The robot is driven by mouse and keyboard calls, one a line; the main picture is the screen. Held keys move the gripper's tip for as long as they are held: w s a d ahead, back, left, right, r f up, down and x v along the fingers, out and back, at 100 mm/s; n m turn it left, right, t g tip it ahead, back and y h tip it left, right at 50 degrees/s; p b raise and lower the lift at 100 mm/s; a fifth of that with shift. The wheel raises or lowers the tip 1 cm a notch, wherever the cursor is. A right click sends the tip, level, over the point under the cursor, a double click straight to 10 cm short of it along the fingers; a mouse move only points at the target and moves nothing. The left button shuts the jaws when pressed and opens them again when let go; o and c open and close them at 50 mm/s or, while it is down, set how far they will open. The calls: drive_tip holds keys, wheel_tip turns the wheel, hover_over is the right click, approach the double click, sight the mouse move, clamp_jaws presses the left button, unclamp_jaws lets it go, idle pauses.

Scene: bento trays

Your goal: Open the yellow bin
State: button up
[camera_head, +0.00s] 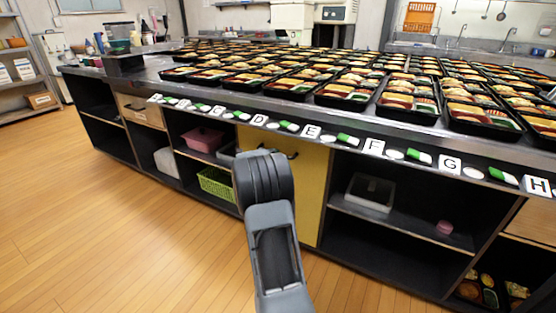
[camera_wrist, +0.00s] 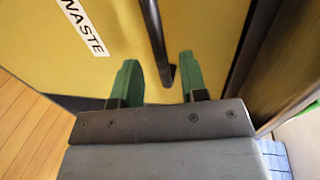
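The yellow bin (camera_head: 312,195) is a tall yellow front under the counter, flush with the cabinets around it. Its front fills much of the wrist view (camera_wrist: 215,30) and bears a white "WASTE" label (camera_wrist: 85,27). A black bar handle (camera_wrist: 156,38) runs down this front. My gripper (camera_wrist: 158,80) is open, with one green finger on each side of the handle's lower end. A gap shows between the handle and each finger. In the head view my arm hides the gripper and part of the bin's front.
The counter (camera_head: 230,97) above carries many filled bento trays (camera_head: 290,83) and a row of letter cards along its front edge. Open shelves with a pink tub (camera_head: 205,139) and a green basket (camera_head: 216,184) lie left of the bin. The wooden floor (camera_head: 90,210) at left is clear.

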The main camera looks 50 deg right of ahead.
drive_tip(key=shift+b+x, duration=0.45)
drive_tip(key=shift+x, duration=1.6)
drive_tip(key=shift+c, duration=0.2)
clamp_jaws()
